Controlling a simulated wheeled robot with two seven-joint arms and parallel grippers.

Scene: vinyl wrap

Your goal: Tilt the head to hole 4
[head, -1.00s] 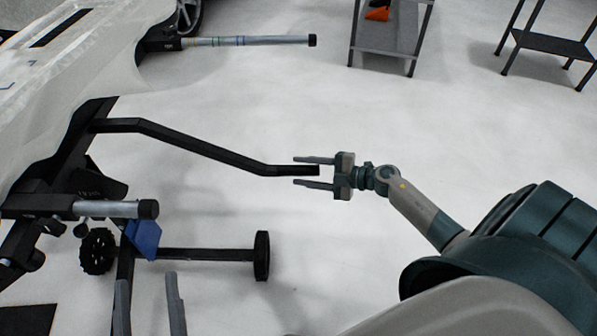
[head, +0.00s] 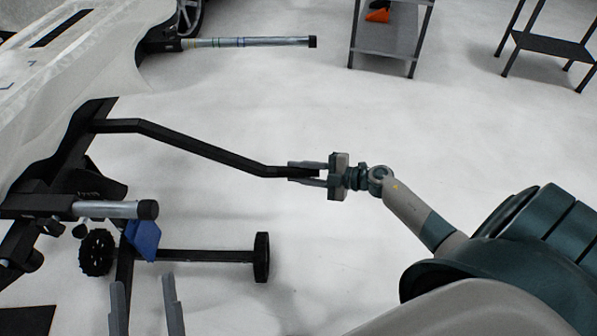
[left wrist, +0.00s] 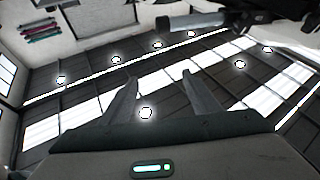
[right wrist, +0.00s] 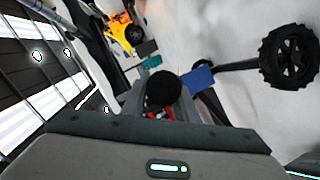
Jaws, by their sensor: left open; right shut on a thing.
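A long black bent bar (head: 200,148) reaches right from the black wheeled stand (head: 125,270) that carries the pale panel (head: 75,45). My right gripper (head: 290,172) is shut on the bar near its free right end, one finger on each side. In the right wrist view, the bar's dark round end (right wrist: 163,90) sits between the fingers. My left gripper (head: 141,280) is open and empty at the bottom left, in front of the stand. Its spread fingers also show in the left wrist view (left wrist: 153,75). I cannot make out any numbered holes.
Two grey tubes with black caps stick out to the right, one upper (head: 250,41) and one lower (head: 115,209). A black wheel (head: 262,257) stands on the stand's leg. A grey shelf cart (head: 385,38) is at the back.

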